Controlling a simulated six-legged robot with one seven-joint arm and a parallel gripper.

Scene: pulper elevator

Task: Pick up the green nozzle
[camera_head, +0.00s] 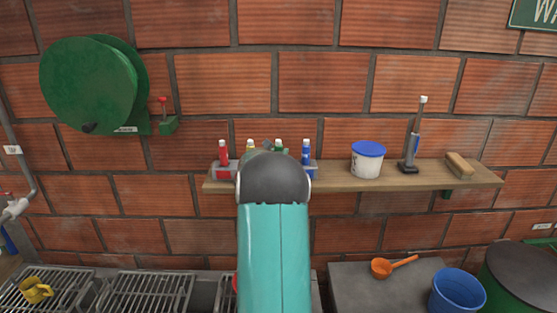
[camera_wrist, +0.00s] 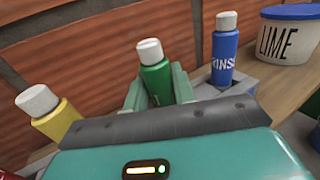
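A green bottle with a white cap (camera_wrist: 156,75), the one green piece here that fits the green nozzle, stands on the shelf in the wrist view. My gripper's teal body with a dark front edge (camera_wrist: 165,125) is close in front of the bottle.
A yellow bottle (camera_wrist: 50,115) is left of the green one, a blue bottle (camera_wrist: 225,50) right. A red bottle (camera_head: 223,153) is at the shelf's left end. A lidded white bucket (camera_head: 367,160), a grey tool (camera_head: 411,140) and a brush (camera_head: 459,165) share the wooden shelf (camera_head: 340,180). Brick wall stands behind.

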